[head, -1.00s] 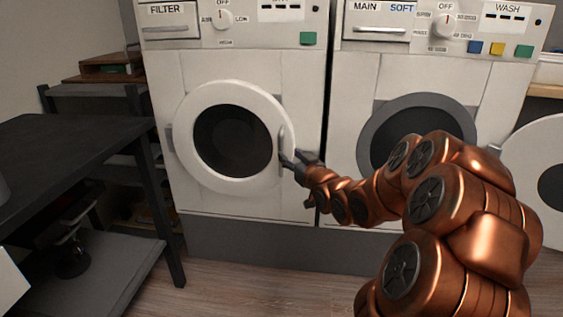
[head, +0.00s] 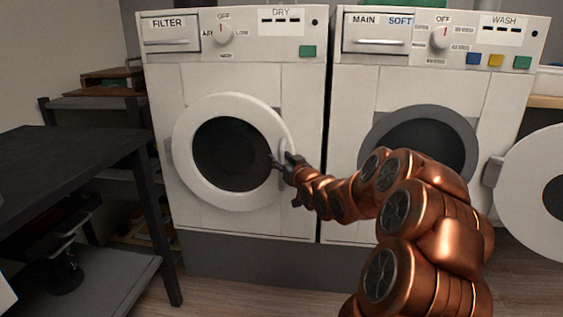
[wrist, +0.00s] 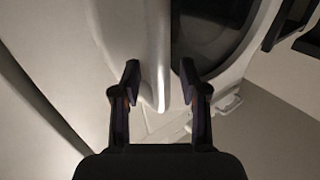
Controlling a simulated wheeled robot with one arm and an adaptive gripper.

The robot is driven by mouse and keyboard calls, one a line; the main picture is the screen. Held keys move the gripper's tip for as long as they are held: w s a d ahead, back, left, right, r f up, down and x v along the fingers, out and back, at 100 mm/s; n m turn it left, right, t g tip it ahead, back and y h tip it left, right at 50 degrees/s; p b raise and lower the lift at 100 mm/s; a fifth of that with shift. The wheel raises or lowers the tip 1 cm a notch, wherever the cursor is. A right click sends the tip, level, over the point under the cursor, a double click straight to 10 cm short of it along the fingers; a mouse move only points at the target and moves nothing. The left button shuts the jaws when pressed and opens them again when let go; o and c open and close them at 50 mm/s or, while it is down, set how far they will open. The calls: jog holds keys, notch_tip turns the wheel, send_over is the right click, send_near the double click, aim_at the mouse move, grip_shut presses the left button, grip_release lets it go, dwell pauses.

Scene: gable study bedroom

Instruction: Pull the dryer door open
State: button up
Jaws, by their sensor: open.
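The dryer (head: 250,80) is the left white machine in the head view, marked DRY. Its round door has a white ring (head: 190,182) and a dark window (head: 225,150), and it looks closed. The upright handle (head: 281,146) is on the door's right side. My gripper (head: 281,163) is at the handle. In the wrist view my gripper (wrist: 159,76) is open, with the pale handle (wrist: 159,50) between its two fingers and a gap visible on each side. The dark window (wrist: 207,30) shows behind the right finger.
The washer (head: 345,85) stands close on the right, and its white round door (head: 520,205) hangs open at the far right. A dark table (head: 65,150) with a lower shelf (head: 110,275) stands on the left. Bare wooden floor (head: 240,295) shows in front.

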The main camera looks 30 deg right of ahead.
jog(key=shift+c, duration=0.4)
grip_shut()
dwell(0.4)
